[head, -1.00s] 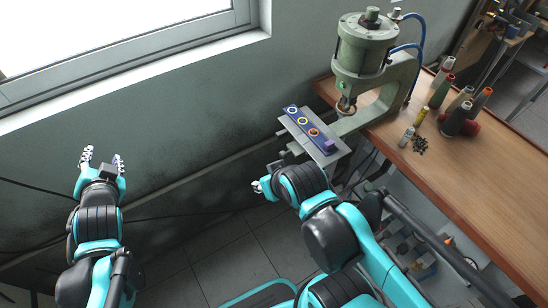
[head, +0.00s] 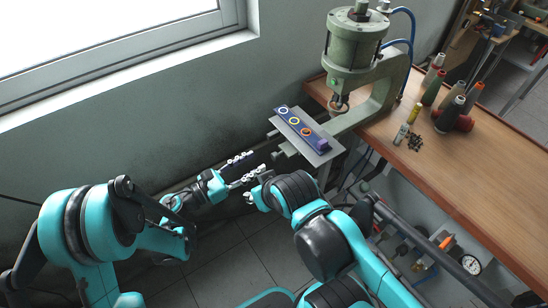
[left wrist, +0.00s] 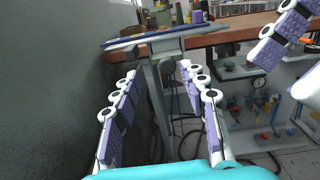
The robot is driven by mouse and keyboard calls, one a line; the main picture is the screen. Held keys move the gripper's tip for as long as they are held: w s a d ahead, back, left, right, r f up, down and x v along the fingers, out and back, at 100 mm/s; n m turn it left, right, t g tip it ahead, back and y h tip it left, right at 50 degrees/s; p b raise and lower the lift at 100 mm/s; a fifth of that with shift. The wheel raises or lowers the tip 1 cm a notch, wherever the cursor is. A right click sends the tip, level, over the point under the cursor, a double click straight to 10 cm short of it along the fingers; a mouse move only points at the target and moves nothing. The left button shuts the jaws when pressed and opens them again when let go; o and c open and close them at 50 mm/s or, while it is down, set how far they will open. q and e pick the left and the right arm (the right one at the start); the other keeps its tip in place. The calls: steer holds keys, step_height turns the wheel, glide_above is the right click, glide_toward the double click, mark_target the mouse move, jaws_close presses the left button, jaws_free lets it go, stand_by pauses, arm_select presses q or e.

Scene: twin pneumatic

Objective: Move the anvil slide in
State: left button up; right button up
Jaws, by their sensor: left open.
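The anvil slide is a dark blue bar (head: 300,127) with white, yellow and orange rings and a raised block at its near right end. It lies on a grey metal plate (head: 325,155) out in front of the green press (head: 356,38). In the left wrist view, the slide and plate (left wrist: 155,37) show nearly edge-on, ahead of and above the fingers. My left gripper (head: 254,163) is open and empty, below and left of the plate, apart from it. My right gripper (head: 250,195) is close by, its fingers mostly hidden by its wrist; part of it shows at upper right in the left wrist view.
The wooden bench (head: 450,170) carries thread spools (head: 452,110), small bottles and a pile of small dark parts (head: 415,142). The wall (head: 130,140) runs close along my left arm. A gauge (head: 470,264) and hoses sit below the bench.

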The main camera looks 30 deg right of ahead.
mark_target(273, 157)
arm_select(q)
steer(key=shift+m+g, duration=0.4)
steer(key=d, duration=0.2)
steer(key=d+b, duration=0.1)
steer(key=d, duration=0.1)
steer(key=d+f, duration=0.1)
steer(key=d, duration=0.1)
steer(key=shift+s+d, duration=0.15)
steer(key=shift+d, duration=0.85)
steer(key=shift+r, duration=0.1)
jaws_close()
